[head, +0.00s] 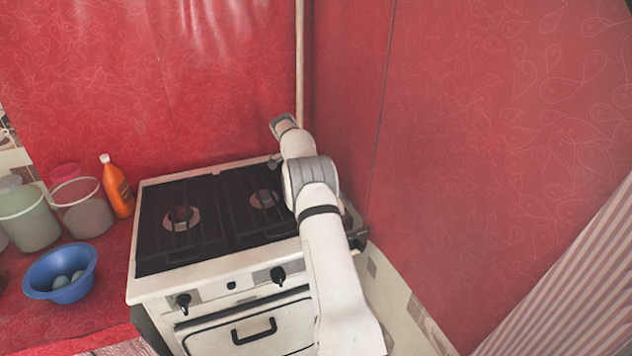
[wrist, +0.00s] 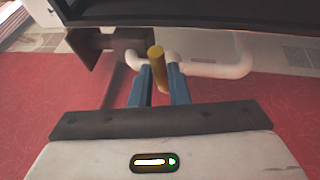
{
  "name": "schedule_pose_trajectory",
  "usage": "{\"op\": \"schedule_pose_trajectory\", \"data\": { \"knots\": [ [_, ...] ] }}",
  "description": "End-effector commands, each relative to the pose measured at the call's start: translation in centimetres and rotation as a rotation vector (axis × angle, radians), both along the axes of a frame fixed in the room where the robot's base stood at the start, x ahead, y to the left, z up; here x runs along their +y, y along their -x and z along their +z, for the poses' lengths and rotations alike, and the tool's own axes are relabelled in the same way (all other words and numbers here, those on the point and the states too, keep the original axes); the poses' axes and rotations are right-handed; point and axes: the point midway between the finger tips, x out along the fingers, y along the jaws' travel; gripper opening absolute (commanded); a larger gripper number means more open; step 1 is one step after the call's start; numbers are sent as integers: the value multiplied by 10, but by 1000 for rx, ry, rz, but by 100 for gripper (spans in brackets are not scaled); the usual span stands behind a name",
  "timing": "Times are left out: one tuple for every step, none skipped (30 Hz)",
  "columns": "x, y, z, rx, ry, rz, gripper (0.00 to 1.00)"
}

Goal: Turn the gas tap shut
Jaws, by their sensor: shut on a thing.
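In the wrist view the gas tap's yellow handle (wrist: 156,60) stands between the two blue fingers of my gripper (wrist: 160,72), which is shut on it. The handle sits at a white pipe (wrist: 225,69) that runs left to right behind the fingertips. In the picture the handle points across the pipe. The tap's body is mostly hidden by the fingers and handle. In the head view my arm reaches along the right side of the white stove (head: 215,288) to its back corner. The tap and the fingertips do not show there.
A dark edge (wrist: 200,12) lies just above the pipe, and a brown block (wrist: 95,45) is to its left. In the head view a blue bowl (head: 62,290), an orange bottle (head: 118,190) and tubs (head: 80,208) stand left of the stove. A red wall (head: 480,150) is close on the right.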

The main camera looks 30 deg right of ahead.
Motion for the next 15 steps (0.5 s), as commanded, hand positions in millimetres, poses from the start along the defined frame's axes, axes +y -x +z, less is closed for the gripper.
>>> {"op": "schedule_pose_trajectory", "data": {
  "knots": [
    [4, 0, -3, 6, -5, 1, 0],
    [5, 0, -3, 6, -6, 2, 0],
    [6, -1, -3, 5, -6, 3, 16],
    [7, -1, -3, 6, -8, 4, 18],
    [7, -1, -3, 5, -8, 5, 21],
    [7, -1, -2, 4, -7, 5, 24],
    [7, -1, -2, 3, -7, 6, 26],
    [7, -1, -2, 3, -7, 6, 29],
    [7, -2, -2, 2, -7, 6, 32],
    [7, -2, -2, 2, -7, 6, 34],
    [7, -2, -1, 1, -7, 7, 36],
    [7, -2, -1, 1, -7, 7, 36],
    [7, -2, -1, 0, -7, 7, 36],
    [7, -2, -1, 0, -7, 7, 36],
    [7, -2, -1, 0, -7, 7, 36]
  ]
}}
